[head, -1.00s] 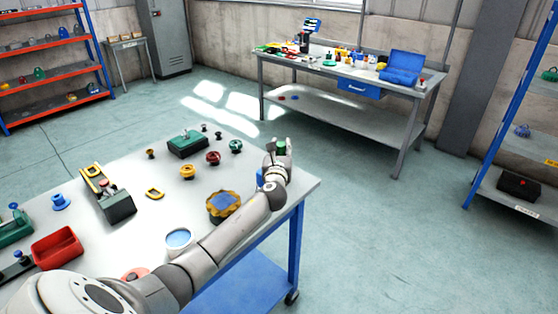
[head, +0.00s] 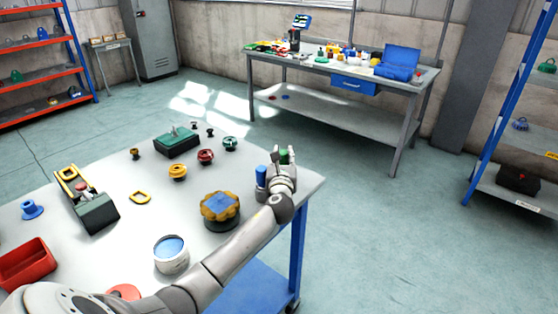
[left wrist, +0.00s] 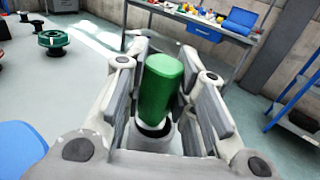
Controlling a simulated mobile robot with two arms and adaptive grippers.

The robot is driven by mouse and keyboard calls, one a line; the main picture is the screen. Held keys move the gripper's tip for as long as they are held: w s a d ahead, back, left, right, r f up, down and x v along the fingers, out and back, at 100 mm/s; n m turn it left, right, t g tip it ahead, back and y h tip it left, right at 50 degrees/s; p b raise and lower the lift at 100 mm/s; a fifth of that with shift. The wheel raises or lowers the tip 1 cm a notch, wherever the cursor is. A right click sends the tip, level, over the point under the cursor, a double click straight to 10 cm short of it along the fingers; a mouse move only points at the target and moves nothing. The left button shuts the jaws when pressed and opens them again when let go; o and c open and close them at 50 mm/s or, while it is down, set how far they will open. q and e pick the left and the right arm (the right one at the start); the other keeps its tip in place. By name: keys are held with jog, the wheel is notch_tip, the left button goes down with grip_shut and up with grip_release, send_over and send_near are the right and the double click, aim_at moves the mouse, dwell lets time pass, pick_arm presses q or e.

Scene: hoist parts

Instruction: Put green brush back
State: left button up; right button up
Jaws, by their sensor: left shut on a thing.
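The green brush (head: 284,156) is in my left gripper (head: 279,163), over the right end of the near table. In the left wrist view the brush's green body (left wrist: 161,88) stands between the fingers of that gripper (left wrist: 163,92). Its lower end meets a dark round opening, and I cannot tell what lies inside. A blue cylinder (head: 261,176) stands just left of the gripper. It seems to be the blue shape (left wrist: 20,150) at the lower left of the wrist view. My right gripper is out of view.
The near table (head: 150,165) holds a yellow scalloped piece with a blue top (head: 220,206), a white tub (head: 171,255), a red tray (head: 27,263), a dark green block (head: 177,142) and several knobs. A far bench (head: 340,119) stands across open floor.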

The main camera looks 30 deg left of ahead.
pick_arm(q)
jog(key=shift+r, duration=0.15)
jog(key=shift+d, duration=0.2)
jog(key=shift+f, duration=0.25)
jog(key=o, duration=0.7)
jog(key=shift+o, duration=0.2)
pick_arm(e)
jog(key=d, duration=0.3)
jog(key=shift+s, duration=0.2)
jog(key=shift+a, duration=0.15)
